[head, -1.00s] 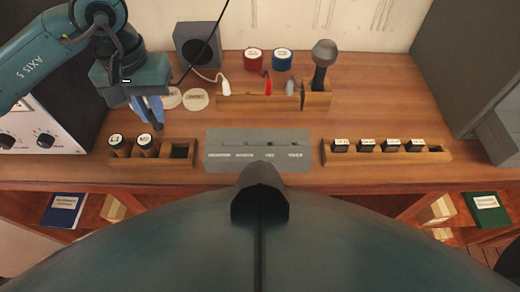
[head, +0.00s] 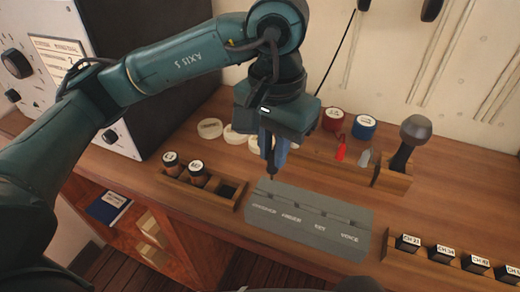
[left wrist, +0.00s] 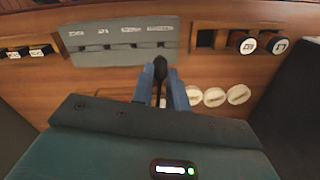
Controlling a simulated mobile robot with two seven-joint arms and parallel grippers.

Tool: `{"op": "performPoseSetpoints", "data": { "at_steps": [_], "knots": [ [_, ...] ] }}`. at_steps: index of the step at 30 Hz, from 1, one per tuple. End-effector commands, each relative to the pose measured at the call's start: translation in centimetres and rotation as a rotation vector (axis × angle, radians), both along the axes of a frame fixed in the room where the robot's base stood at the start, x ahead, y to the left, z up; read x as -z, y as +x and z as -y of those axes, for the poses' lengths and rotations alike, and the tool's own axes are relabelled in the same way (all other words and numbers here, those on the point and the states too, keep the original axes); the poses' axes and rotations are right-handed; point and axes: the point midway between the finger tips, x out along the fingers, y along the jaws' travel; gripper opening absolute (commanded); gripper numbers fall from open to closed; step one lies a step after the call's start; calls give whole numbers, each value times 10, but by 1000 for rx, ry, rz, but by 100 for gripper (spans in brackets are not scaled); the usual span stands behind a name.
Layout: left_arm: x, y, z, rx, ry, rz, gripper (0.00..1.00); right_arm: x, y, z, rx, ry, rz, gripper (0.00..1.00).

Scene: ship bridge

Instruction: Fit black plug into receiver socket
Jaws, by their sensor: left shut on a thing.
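My left gripper (head: 272,150) is shut on the black plug (head: 271,168), whose dark tip points down below the fingers. The plug (left wrist: 159,67) also shows between the blue fingers in the left wrist view. A grey socket panel (head: 285,193) lies on the desk, with a raised ridge and several labelled slots. The plug is at the panel's rear left in the head view, and appears above it and not inserted. The panel (left wrist: 90,32) fills the upper left of the wrist view. My right gripper is out of view.
A rack of black blocks (head: 441,251) is at right. Behind are a red plug (head: 340,150), a microphone (head: 408,140), spools and pale discs (head: 209,128).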

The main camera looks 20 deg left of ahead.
Motion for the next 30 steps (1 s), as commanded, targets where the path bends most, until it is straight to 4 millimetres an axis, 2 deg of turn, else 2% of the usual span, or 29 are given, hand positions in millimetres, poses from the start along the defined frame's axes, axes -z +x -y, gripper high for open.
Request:
{"op": "performPoseSetpoints", "data": {
  "at_steps": [10, 25, 30],
  "knots": [
    [10, 0, 1, 3, 1, -1, 0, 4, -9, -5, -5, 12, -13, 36],
    [40, -1, 0, 2, 2, -2, 0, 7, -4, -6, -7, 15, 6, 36],
    [39, 0, 1, 2, 1, 0, 0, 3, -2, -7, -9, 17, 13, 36]
  ]
}}
